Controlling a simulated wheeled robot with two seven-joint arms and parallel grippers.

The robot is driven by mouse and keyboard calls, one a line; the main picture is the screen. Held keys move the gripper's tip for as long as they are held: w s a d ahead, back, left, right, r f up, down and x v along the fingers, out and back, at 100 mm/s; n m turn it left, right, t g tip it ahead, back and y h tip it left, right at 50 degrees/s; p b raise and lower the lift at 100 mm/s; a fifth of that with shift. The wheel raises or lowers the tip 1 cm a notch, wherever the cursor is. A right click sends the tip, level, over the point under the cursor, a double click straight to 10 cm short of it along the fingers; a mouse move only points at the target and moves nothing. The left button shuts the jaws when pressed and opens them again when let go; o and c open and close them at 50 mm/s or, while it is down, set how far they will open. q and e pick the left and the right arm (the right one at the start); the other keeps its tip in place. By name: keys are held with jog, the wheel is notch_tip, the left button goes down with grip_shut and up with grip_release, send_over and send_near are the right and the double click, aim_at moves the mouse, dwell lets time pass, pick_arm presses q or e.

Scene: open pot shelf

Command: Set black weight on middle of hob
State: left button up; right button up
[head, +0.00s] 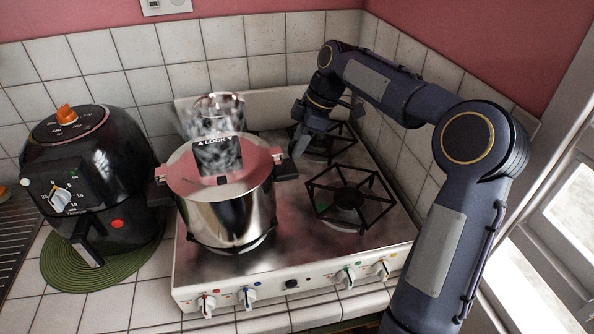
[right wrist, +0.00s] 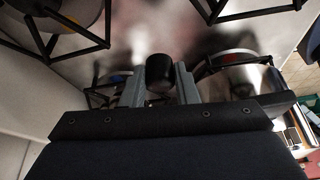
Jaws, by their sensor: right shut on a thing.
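The white hob (head: 285,268) has black burner grates and a row of knobs along its front. My right gripper (head: 299,143) reaches down over the back of the hob, just right of the pressure cooker in the head view. In the right wrist view its two grey fingers are shut on a small round black weight (right wrist: 160,72). The weight is hard to make out in the head view. The middle of the hob, between the burners, shows bare metal. My left gripper is not in view.
A steel pressure cooker (head: 231,212) with a pinkish lid stands on the front left burner. A shiny steel pot (head: 218,103) is behind it. The front right grate (head: 350,197) is empty. A black air fryer (head: 85,170) stands left on a green mat (head: 62,268).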

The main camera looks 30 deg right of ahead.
notch_tip(320, 180, down, 7)
jog(key=shift+f, duration=0.15)
dwell(0.4)
jog(key=shift+f, duration=0.15)
jog(key=o, duration=1)
